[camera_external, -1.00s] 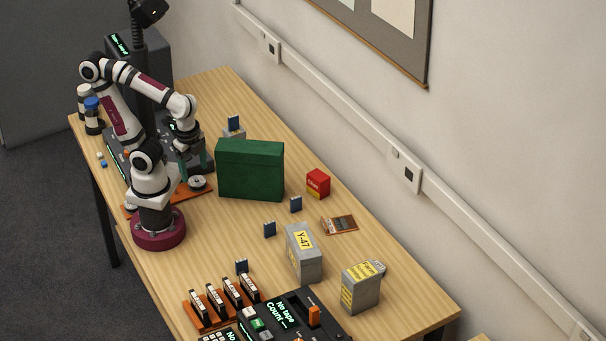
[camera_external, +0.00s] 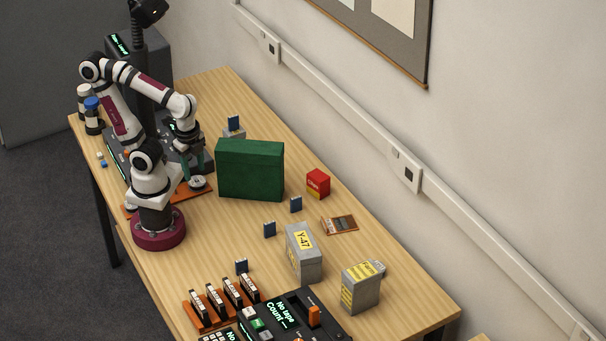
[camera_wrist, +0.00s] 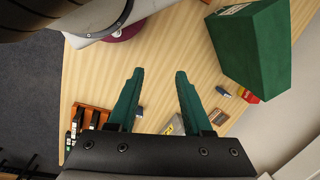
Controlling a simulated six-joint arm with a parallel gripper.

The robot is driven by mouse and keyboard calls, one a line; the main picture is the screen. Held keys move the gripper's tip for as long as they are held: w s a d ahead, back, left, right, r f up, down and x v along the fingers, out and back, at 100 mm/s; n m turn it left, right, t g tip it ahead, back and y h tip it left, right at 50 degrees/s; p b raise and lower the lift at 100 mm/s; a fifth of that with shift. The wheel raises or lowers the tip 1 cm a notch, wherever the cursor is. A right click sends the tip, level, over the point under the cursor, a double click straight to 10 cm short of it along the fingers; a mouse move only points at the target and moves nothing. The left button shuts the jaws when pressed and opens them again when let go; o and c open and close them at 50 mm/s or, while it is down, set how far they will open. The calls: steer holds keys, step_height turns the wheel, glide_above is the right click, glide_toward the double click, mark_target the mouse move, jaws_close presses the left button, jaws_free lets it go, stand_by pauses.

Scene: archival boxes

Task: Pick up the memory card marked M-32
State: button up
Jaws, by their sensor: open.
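Several small dark blue cards stand on the table: one (camera_external: 296,204) in front of the green box, one (camera_external: 269,229) left of the Y-47 box, one (camera_external: 241,266) near the orange rack, and one (camera_external: 233,123) at a grey box behind the green box. Their markings are too small to read, so I cannot tell which is M-32. My gripper (camera_external: 198,168) is open and empty, left of the green box and apart from these cards. In the wrist view its green fingers (camera_wrist: 160,73) are spread, with bare table between the tips.
The green box (camera_external: 250,170) stands close right of my gripper. A grey Y-47 box (camera_external: 304,254), another grey box (camera_external: 361,289), a red box (camera_external: 318,183), a brown flat item (camera_external: 339,225) and an orange rack (camera_external: 207,318) are nearer the front. The table's middle left is clear.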

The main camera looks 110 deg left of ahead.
steer(key=a+f+m+g+y, duration=0.2)
steer(key=a+g+y, duration=0.1)
steer(key=a+y, duration=0.3)
steer(key=m+t+y, duration=0.5)
steer(key=m+t, duration=0.5)
steer(key=m, duration=0.5)
glide_above(275, 227)
steer(key=s, duration=0.5)
step_height(275, 227, down, 10)
steer(key=d+f+m+t+h, duration=0.1)
steer(key=f, duration=0.1)
steer(key=d+f+m+h, duration=0.1)
steer(key=f, duration=0.2)
steer(key=d+f+m+t+h, duration=0.1)
steer(key=f+m, duration=0.1)
steer(key=shift+w+d+f+t, duration=0.1)
steer(key=shift+w+f+t, duration=0.2)
steer(key=shift+w, duration=0.1)
steer(key=x, duration=0.7)
steer(key=shift+w+d+f, duration=0.1)
jaws_close()
